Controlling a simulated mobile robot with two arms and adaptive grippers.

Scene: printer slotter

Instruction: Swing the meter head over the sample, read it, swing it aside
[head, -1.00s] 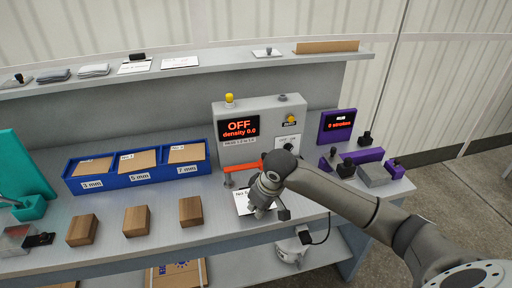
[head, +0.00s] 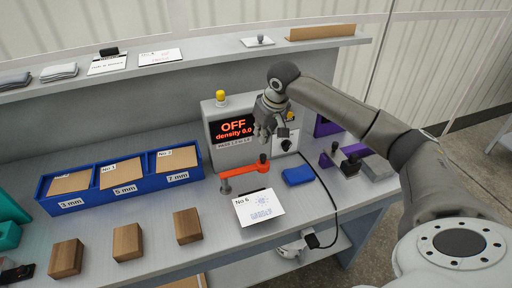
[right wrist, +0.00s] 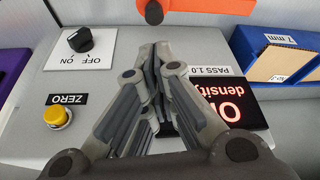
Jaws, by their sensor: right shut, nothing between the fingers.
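The grey meter box (head: 207,112) stands at the back of the bench. The white sample card No 6 (head: 259,207) lies on the bench in front of the arm. My right gripper (head: 266,130) is shut and empty, up before the box between display and OFF/ON knob (head: 287,145). The right wrist view shows its closed fingers (right wrist: 158,60), the knob (right wrist: 80,40) and the yellow ZERO button (right wrist: 57,116).
A blue folded-looking item (head: 298,175) lies right of the card, beside a black cable (head: 328,190). A blue bin tray (head: 125,192) and several wooden blocks (head: 127,242) stand left. Black-handled parts (head: 349,167) stand right. A shelf (head: 200,62) runs above.

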